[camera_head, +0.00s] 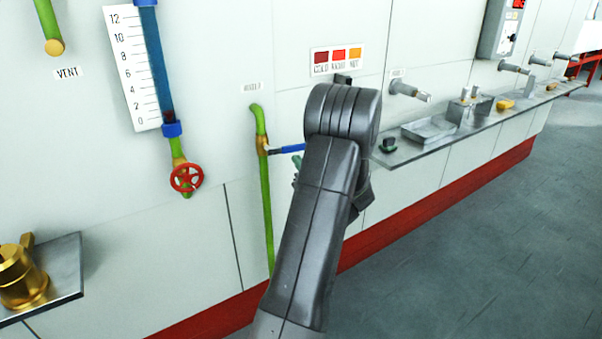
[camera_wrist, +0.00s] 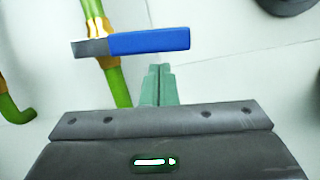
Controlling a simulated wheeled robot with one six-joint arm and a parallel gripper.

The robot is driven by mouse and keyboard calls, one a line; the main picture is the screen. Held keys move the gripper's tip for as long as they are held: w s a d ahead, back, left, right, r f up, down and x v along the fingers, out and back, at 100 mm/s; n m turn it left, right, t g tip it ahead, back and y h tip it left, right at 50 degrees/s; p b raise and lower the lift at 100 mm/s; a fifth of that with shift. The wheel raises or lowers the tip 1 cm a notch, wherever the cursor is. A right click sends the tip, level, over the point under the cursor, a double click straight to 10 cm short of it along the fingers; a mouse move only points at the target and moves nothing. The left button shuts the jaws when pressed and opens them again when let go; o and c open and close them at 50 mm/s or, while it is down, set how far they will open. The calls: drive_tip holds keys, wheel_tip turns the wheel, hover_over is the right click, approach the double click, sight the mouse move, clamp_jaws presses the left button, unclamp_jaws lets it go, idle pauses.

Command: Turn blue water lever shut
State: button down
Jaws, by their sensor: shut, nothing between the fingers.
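The blue water lever (camera_head: 288,149) sticks out to the right from a brass valve (camera_head: 263,145) on a green pipe (camera_head: 266,205). It lies about level, across the upright pipe. In the wrist view the blue lever (camera_wrist: 148,42) has a grey metal end over the brass valve (camera_wrist: 98,30). My gripper (camera_wrist: 158,68) has green fingers, shut together with nothing between them. The fingertips show just below the lever in the wrist view, apart from it in the picture; the depth gap cannot be told. In the head view my arm hides most of the gripper and perhaps the lever's right end.
A red handwheel (camera_head: 186,177) on a gauge tube is to the left. A metal shelf (camera_head: 400,154) with several objects runs along the wall to the right. A brass fitting (camera_head: 20,275) stands on a ledge at lower left. The floor at right is clear.

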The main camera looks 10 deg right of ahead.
drive_tip(key=shift+w+d+r, duration=0.1)
drive_tip(key=shift+r, duration=0.25)
drive_tip(key=shift+w+d+r+n+y+b, duration=0.15)
drive_tip(key=shift+r+n+y+b, duration=0.3)
drive_tip(key=shift+r+n, duration=0.45)
drive_tip(key=s+d+f+b, duration=0.3)
drive_tip(key=s+f, duration=0.4)
drive_tip(key=s, duration=0.2)
drive_tip(key=shift+s+d+b, duration=0.15)
drive_tip(key=shift+d+b, duration=0.05)
drive_tip(key=shift+b, duration=0.15)
